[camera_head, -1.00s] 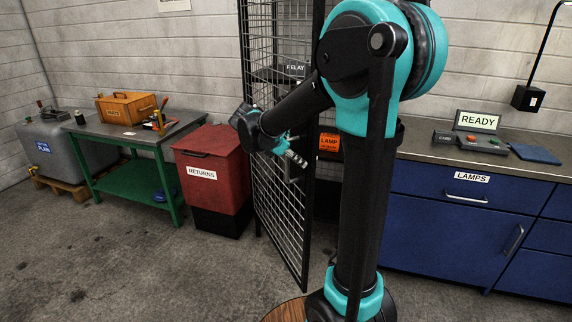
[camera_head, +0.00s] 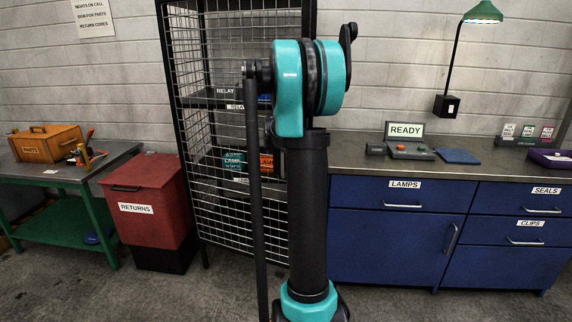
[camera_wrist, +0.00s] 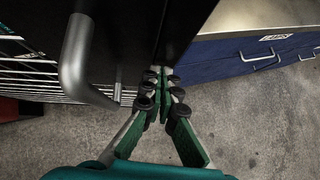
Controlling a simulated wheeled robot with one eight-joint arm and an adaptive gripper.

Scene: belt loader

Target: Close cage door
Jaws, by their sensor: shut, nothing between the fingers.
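The cage door (camera_head: 215,150) is a black-framed wire mesh panel on the tall cage. In the head view its mesh spans much of the cage front, and my arm hides its free edge. I cannot tell whether it is fully shut. In the wrist view a grey bar handle (camera_wrist: 78,60) stands out from the dark frame at left, with mesh behind it. My gripper (camera_wrist: 165,78) is shut and empty, with its fingertips close to the black panel, right of the handle. I cannot tell if they touch it. The head view hides my gripper behind my arm.
A red RETURNS bin (camera_head: 150,205) stands left of the cage, beside a green bench (camera_head: 65,165). Blue drawers (camera_head: 400,230) under a worktop stand at right. Cage shelves hold relay and lamp boxes. Concrete floor is clear in front.

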